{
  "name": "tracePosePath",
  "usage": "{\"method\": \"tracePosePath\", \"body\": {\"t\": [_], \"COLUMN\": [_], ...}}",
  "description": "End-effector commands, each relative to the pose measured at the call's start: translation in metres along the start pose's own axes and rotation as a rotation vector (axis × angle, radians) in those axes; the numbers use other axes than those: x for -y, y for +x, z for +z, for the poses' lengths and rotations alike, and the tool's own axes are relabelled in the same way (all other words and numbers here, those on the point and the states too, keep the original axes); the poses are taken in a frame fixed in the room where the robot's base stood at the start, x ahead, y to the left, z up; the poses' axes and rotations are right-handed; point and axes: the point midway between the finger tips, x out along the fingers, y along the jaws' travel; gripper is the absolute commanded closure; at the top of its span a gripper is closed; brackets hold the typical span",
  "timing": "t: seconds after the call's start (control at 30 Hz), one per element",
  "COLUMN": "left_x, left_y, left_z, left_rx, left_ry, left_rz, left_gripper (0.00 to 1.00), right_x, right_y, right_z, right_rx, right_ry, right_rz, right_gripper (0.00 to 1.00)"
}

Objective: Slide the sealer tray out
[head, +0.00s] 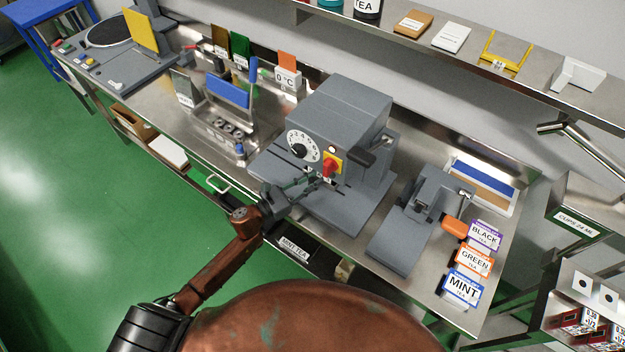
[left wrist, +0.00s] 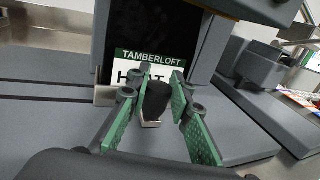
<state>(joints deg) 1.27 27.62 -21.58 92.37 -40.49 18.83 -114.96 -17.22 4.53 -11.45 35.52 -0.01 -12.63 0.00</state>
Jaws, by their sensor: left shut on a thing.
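The sealer (head: 345,120) is a grey box on the bench with a round dial, a red switch on a yellow plate and a flat grey base (head: 345,222). My left gripper (head: 316,186) is at its front, below the switch. In the left wrist view my left gripper (left wrist: 155,105) has its green-padded fingers on either side of a dark knob (left wrist: 157,98) on a small metal mount, and is shut on it. It appears to be the tray's handle. The tray itself is hard to tell apart from the grey base. My right gripper is not in view.
A grey press (head: 420,215) stands right of the sealer, near the BLACK, GREEN and MINT tea packs (head: 462,287). A metal rack with a blue lever (head: 228,92) stands to the left. A shelf (head: 480,65) runs above the back. Green floor lies open in front.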

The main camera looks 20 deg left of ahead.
Motion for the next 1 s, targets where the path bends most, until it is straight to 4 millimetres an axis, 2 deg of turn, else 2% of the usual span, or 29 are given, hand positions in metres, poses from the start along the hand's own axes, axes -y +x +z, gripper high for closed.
{"method": "tracePosePath", "body": {"t": [0.17, 0.37, 1.0], "left_x": [-0.002, -0.017, -0.122], "left_y": [-0.001, -0.005, -0.039], "left_z": [-0.001, -0.003, -0.005], "left_rx": [0.000, -0.002, -0.001], "left_ry": [0.001, 0.003, 0.002], "left_rz": [0.000, 0.002, 0.001], "left_gripper": [1.00, 1.00, 1.00], "right_x": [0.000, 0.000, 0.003], "right_y": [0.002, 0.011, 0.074], "right_z": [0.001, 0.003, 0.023], "right_rx": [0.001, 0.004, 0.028], "right_ry": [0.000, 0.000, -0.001], "right_rz": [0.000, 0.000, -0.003], "right_gripper": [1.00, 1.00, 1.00]}}
